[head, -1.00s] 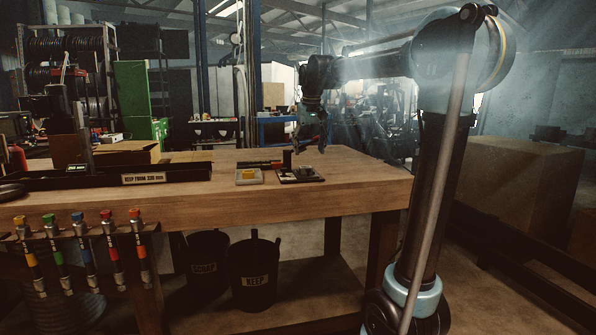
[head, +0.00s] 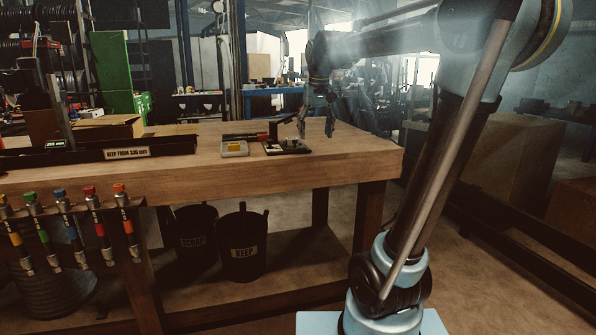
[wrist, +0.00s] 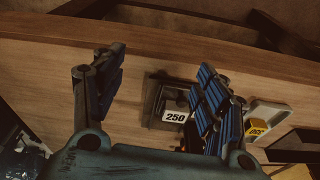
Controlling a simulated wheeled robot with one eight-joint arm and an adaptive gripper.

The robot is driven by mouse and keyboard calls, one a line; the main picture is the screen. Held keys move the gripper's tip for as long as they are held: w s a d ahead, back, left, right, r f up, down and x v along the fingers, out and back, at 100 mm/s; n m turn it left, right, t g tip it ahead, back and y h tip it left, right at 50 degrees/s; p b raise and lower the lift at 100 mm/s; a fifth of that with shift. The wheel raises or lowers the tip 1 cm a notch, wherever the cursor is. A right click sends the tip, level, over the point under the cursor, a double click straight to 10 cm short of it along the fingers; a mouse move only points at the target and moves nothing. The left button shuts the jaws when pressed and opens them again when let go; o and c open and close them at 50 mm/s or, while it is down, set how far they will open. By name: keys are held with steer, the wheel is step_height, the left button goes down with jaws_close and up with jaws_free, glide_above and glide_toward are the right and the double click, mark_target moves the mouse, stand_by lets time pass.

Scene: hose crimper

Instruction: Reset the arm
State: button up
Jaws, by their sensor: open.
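My gripper (head: 316,127) is open and empty above the right part of the workbench (head: 330,155) in the head view. Its two fingers point down, near a small dark device (head: 287,146) on the bench top. In the wrist view the open fingers (wrist: 155,100) stand well apart. Between them, nearer the right finger, lies the dark device with a white "250" label (wrist: 174,116). Part of the device is hidden behind the right finger. My arm reaches in from the right of the head view.
A grey device with a yellow part (head: 235,148) sits left of the dark one. A long dark tray (head: 95,154) carries a "KEEP FROM 330 mm" label. Coloured tools (head: 95,227) hang at the front left. SCRAP (head: 194,240) and KEEP (head: 243,251) bins stand below.

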steer(key=s+d+f, duration=0.4)
steer(key=s+f, duration=0.4)
steer(key=f, duration=0.1)
steer(key=s+d+f+m, duration=0.1)
steer(key=s+d+f, duration=0.4)
steer(key=s+f, duration=0.4)
steer(key=s+d+f+m, duration=0.1)
steer(key=s+d+f, duration=0.4)
steer(key=s+f, duration=0.4)
steer(key=shift+s+f, duration=0.25)
steer(key=shift+f, duration=0.35)
steer(key=shift+w+f, duration=0.2)
steer(key=shift+w, duration=0.3)
